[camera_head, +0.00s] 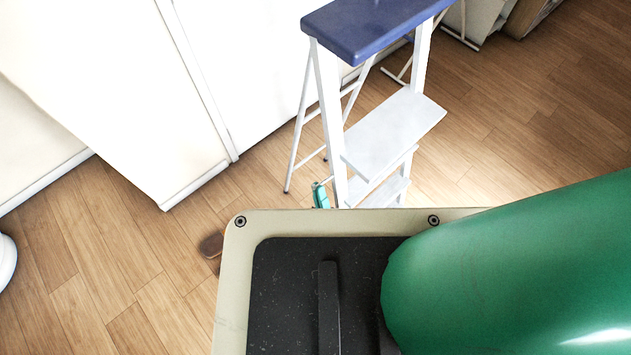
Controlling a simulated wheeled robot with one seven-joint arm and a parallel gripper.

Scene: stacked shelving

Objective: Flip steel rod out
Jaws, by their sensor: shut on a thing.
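I cannot pick out a separate steel rod with certainty. A white stepladder (329,110) with a blue top (366,24) stands on the floor at the upper middle of the head view, with thin white rear legs splayed behind it. A small teal part (321,195) shows by the lower front leg, partly hidden by the panel edge; I cannot tell what it is. My large green arm link (520,270) covers the lower right. My gripper and whatever it holds are not in view.
White cabinet panels (110,90) stand along the left and back. A white round object (5,265) is cut off at the left edge. Shelving (475,18) stands at the top right. The wooden floor (550,120) is open right of the ladder. A small brown object (211,245) lies on the floor.

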